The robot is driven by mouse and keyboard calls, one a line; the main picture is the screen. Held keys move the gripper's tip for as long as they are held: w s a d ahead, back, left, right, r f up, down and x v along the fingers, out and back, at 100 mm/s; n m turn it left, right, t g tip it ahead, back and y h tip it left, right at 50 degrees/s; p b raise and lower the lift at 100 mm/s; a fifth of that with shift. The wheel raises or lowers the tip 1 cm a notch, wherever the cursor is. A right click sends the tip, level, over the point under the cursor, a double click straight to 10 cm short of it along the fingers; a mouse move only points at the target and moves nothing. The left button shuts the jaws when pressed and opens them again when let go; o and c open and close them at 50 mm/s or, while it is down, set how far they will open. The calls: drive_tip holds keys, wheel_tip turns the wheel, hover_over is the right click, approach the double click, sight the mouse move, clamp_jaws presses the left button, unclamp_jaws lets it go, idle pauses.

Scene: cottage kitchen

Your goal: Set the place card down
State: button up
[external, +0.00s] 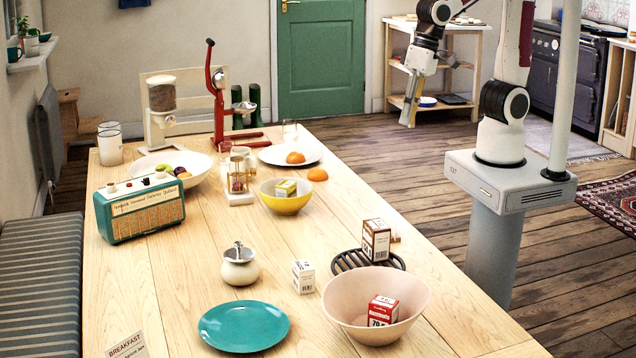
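A white card printed "BREAKFAST" (127,345) stands on the table (180,300) at the near left corner, cut off by the bottom edge of the picture. It is the only card that I can make out. My gripper (408,118) hangs pointing down beyond the table's right edge, in front of the wooden shelf, far from this card. Its fingers look close together, small and seen from the side. I cannot tell whether they are open or shut, or whether anything thin is between them.
A teal plate (243,326), a lidded pot (239,265), a pink bowl (346,297) with a red box and a black trivet (350,262) with a brown box occupy the near table. A radio (144,208) stands left. The table's left-middle stretch is clear.

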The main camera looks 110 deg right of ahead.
drive_tip(key=s+d+r+n+t, duration=0.1)
drive_tip(key=s+d+r+n, duration=0.1)
drive_tip(key=s+n, duration=0.2)
drive_tip(key=s+d+r+n+t, duration=0.1)
drive_tip(key=s+d+r+n, duration=0.1)
drive_tip(key=s+n, duration=0.3)
drive_tip(key=shift+s+d+r+t, duration=0.3)
drive_tip(key=shift+s+r, duration=0.5)
drive_tip(key=shift+s, duration=0.35)
drive_tip(key=shift+o, duration=0.2)
drive_tip(key=shift+w, duration=0.1)
